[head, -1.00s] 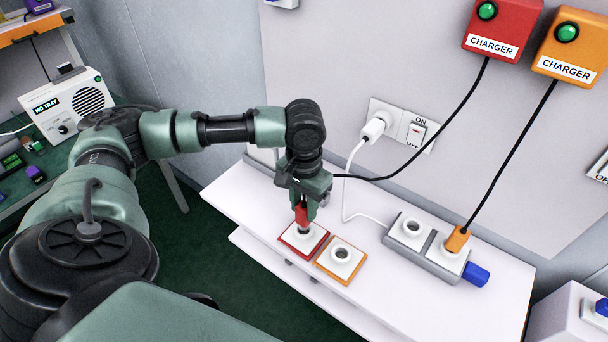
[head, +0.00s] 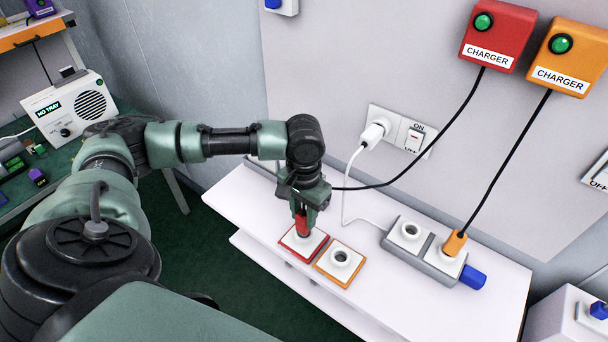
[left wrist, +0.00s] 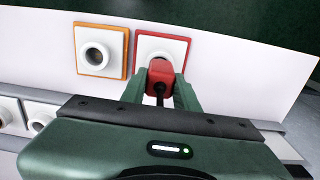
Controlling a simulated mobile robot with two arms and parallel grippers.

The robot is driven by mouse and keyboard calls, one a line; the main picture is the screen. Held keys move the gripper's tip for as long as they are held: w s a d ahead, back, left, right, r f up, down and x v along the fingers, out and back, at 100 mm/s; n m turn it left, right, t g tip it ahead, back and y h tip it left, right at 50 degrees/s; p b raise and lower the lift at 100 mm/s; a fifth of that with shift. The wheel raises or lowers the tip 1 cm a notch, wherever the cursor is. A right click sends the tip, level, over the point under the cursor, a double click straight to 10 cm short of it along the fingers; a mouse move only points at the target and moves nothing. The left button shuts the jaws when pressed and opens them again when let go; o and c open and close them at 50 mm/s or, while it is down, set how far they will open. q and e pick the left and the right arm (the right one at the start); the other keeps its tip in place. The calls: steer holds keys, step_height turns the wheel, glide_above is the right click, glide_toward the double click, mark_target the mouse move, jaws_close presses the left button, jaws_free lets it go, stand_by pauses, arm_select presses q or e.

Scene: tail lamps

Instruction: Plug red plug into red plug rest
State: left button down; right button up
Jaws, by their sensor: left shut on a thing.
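The red plug (head: 302,222) is between the fingers of my left gripper (head: 303,212), which is shut on it. The plug points down over the red plug rest (head: 291,243), a white square with a red border on the white table. In the left wrist view the red plug (left wrist: 160,74) covers the middle of the red rest (left wrist: 181,46), with the gripper fingers (left wrist: 160,88) on both sides. Whether the plug is seated or just above the socket is hard to tell. My right gripper is not in view.
The orange plug rest (head: 341,262) is empty beside the red one. A grey power strip (head: 426,262) holds an orange plug (head: 455,243), with one free socket. Black cords run to the red charger (head: 497,35) and orange charger (head: 568,53). The table's front is clear.

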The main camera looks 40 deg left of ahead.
arm_select(q)
steer(key=shift+f, duration=0.75)
steer(key=c, duration=1)
jaws_free()
steer(key=shift+o, duration=0.2)
step_height(320, 180, up, 8)
steer(key=shift+f+b, duration=0.1)
steer(key=shift+b, duration=0.4)
